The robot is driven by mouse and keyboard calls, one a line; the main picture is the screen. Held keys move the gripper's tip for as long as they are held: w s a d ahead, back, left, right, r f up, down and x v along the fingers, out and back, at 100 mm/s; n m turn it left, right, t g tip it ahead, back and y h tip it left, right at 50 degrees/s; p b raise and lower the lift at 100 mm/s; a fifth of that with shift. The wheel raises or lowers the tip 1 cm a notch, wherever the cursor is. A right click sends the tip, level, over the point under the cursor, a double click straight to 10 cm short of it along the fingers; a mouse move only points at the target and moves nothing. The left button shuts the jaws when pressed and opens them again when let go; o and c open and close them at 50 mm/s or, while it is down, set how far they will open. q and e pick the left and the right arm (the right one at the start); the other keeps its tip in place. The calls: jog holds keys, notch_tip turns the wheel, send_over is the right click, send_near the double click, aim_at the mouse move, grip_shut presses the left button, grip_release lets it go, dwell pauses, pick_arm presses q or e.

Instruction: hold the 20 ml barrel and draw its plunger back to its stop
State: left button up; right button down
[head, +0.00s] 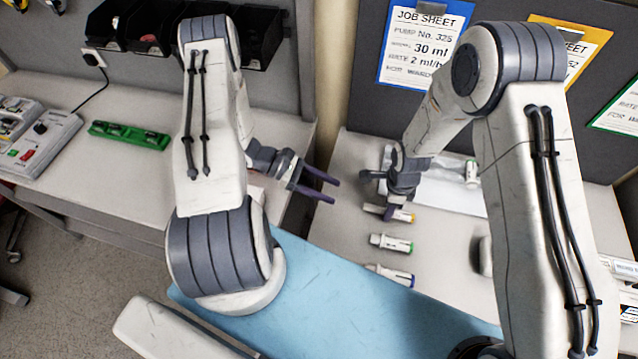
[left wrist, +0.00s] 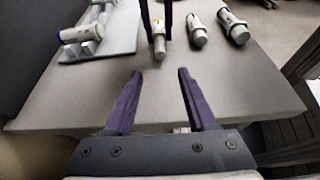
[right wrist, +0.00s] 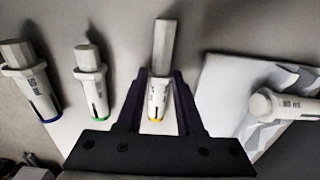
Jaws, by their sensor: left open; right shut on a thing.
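A white barrel with a yellow end band (head: 403,216) lies on the grey table, its grey plunger end (right wrist: 163,45) pointing away from the band. I cannot read its volume label for sure. My right gripper (head: 383,211) is shut on this barrel, with one finger on each side in the right wrist view. My left gripper (head: 336,192) is open and empty, left of the barrel and apart from it. In the left wrist view the plunger end (left wrist: 159,46) is ahead of the open left fingers (left wrist: 160,73), beneath the right gripper's fingers.
A green-banded barrel (head: 391,243) and a blue-banded barrel (head: 390,274) lie nearer my base. A pale holder (head: 445,194) carrying another syringe (head: 472,173) stands beyond. A blue mat (head: 330,300) lies in front. The table between the left gripper and the yellow-banded barrel is clear.

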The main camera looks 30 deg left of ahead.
aim_at(358, 208)
pick_arm(q)
jog(key=v, duration=0.3)
jog(key=shift+d, duration=0.1)
jog(key=shift+d, duration=0.35)
jog(key=x, duration=1.2)
jog(key=shift+f, duration=0.15)
jog(key=shift+a, duration=0.1)
grip_shut()
